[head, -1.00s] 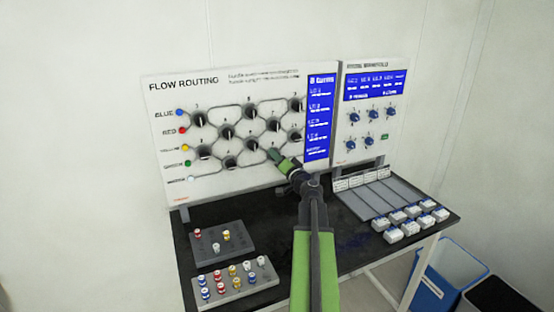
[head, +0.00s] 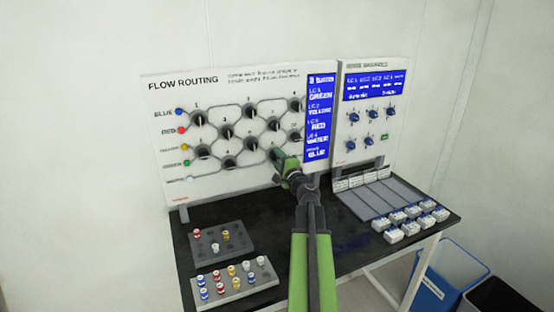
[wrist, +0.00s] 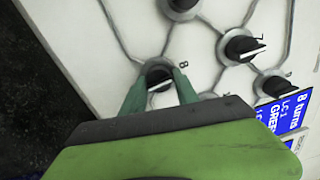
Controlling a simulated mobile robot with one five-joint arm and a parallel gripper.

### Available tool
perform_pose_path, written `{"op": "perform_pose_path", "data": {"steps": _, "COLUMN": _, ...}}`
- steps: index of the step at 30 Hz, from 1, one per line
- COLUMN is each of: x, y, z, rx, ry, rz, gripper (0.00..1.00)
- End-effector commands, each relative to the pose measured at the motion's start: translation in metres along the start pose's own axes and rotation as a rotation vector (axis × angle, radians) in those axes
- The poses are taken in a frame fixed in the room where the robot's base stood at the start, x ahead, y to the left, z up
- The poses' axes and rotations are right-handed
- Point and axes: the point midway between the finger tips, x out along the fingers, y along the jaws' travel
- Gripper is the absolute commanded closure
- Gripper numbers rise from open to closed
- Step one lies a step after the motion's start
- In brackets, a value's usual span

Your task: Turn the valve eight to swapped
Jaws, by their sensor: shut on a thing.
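The valve eight (wrist: 159,74) is a black knob with a white pointer line, marked 8, on the white flow routing panel (head: 230,185). In the wrist view my gripper (wrist: 160,84) has one green finger on each side of this knob and is shut on it. The pointer line lies aslant in that picture, between the fingers. In the head view my gripper (head: 277,155) reaches the panel's lower right and hides most of the knob. The panel's blue screen (head: 319,120) lists GREEN, YELLOW, RED, WATER and BLUE.
Other valve knobs (head: 248,142) sit close to the left and above on the panel. A second panel (head: 372,150) with blue knobs stands to the right. Racks with coloured pegs (head: 238,285) and white-and-blue blocks (head: 410,220) lie on the black bench.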

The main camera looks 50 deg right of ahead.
Motion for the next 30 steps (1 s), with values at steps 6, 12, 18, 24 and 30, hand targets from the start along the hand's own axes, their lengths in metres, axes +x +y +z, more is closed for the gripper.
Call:
{"op": "perform_pose_path", "data": {"steps": 6, "x": -0.0013, "y": 0.0024, "z": -0.0012, "rx": 0.076, "ry": 0.009, "rz": 0.001, "gripper": 1.0}}
{"op": "perform_pose_path", "data": {"steps": 12, "x": -0.0011, "y": 0.0025, "z": -0.0008, "rx": 0.109, "ry": 0.01, "rz": 0.001, "gripper": 1.0}}
{"op": "perform_pose_path", "data": {"steps": 18, "x": -0.0009, "y": 0.0025, "z": -0.0005, "rx": 0.115, "ry": 0.01, "rz": 0.0, "gripper": 1.0}}
{"op": "perform_pose_path", "data": {"steps": 24, "x": -0.0008, "y": 0.0025, "z": -0.0003, "rx": 0.115, "ry": 0.01, "rz": 0.001, "gripper": 1.0}}
{"op": "perform_pose_path", "data": {"steps": 30, "x": -0.0005, "y": 0.002, "z": 0.0002, "rx": 0.116, "ry": 0.008, "rz": 0.0, "gripper": 0.45}}
